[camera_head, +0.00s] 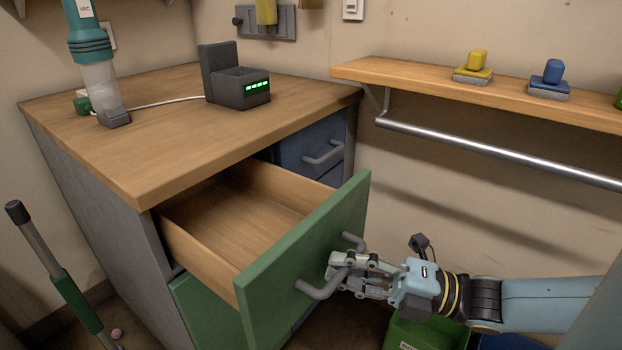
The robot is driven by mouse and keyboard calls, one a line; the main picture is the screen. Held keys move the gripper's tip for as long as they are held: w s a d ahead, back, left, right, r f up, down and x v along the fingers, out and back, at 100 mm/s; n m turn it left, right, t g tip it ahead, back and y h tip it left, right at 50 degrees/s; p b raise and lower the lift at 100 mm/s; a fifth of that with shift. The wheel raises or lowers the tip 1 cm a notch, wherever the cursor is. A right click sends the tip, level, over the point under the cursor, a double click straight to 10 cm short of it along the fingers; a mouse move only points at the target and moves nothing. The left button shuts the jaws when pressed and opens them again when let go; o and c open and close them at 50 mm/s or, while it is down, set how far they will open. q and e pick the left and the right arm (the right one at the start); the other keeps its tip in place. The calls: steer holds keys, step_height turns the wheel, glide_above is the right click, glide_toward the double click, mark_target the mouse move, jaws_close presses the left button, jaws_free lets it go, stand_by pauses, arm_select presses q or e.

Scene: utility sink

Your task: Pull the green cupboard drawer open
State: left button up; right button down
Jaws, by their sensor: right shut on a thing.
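The green cupboard drawer (306,248) stands pulled well out of the wooden-topped cupboard (180,120). Its wooden inside (240,205) shows and looks empty. A grey bar handle (318,288) is on its green front. My right gripper (343,271) comes in from the right and is shut on the middle of this handle. The gripper's fingers hide part of the bar. My left gripper is not in view.
A blue drawer (315,150) beside it is shut. A hand vacuum (95,70) and a dark charger dock (236,80) stand on the top. A wall shelf (430,82) holds brushes above a metal rail (490,150). A green bin (430,333) stands below my right arm.

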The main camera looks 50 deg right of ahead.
steer(key=shift+s+d+p, duration=0.15)
steer(key=shift+s+p, duration=0.25)
steer(key=shift+s, duration=1.2)
steer(key=c, duration=1.6)
jaws_free()
steer(key=v, duration=1.2)
